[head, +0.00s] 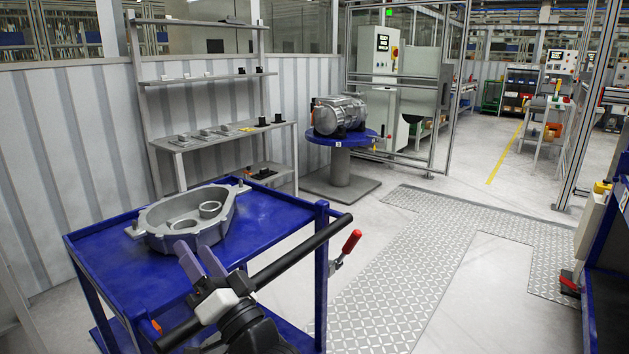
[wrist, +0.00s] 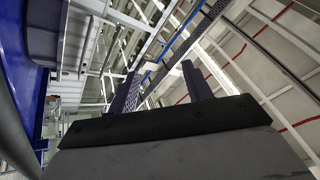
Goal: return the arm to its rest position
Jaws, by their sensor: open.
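My gripper (head: 199,262) is at the lower middle of the head view, over the near side of a blue cart (head: 262,222). Its two fingers stand apart with nothing between them. The wrist view also shows the two fingers of my gripper (wrist: 160,90) apart and empty, with the ceiling beyond them. A grey cast housing (head: 160,237) lies on the blue cart top, just beyond the fingers in the head view. I cannot tell the exact gap between fingers and housing.
The cart's black push handle (head: 302,247) runs close beside my gripper, with a red-handled clamp (head: 351,241) near its end. A blue round stand (head: 346,139) bears a metal drive unit (head: 339,115). A shelf rack (head: 226,132) stands behind. The tread-plate floor (head: 400,268) at right is clear.

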